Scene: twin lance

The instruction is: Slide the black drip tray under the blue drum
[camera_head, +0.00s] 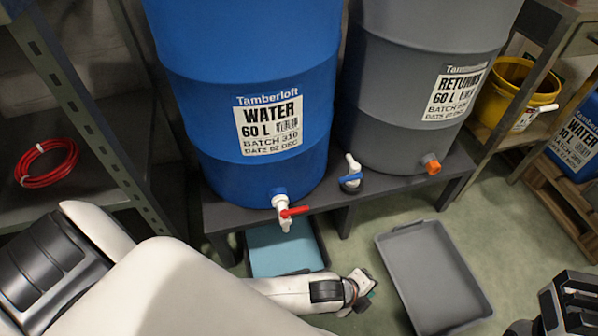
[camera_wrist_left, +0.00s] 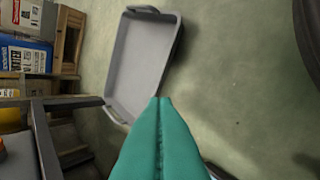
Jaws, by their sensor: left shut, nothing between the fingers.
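The blue drum (camera_head: 250,60), labelled WATER, stands on a low dark stand, its red-handled tap (camera_head: 287,209) at the front. A dark grey, shallow tray (camera_head: 432,270) lies on the floor, right of and in front of that drum; it also shows in the left wrist view (camera_wrist_left: 142,58). A flat blue-teal surface with a dark rim (camera_head: 285,248) lies under the stand below the tap. My left gripper (camera_head: 371,295) is shut and empty, left of the grey tray; its teal fingers show in the wrist view (camera_wrist_left: 161,105). I cannot tell whether they touch it. My right gripper (camera_head: 572,300) is partly cut off.
A grey RETURNS drum (camera_head: 415,90) shares the stand (camera_head: 385,192). The stand's legs bound the space beneath. A shelf with a red coil (camera_head: 46,163) is left; a yellow bucket (camera_head: 510,92) is right. Floor around the tray is clear.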

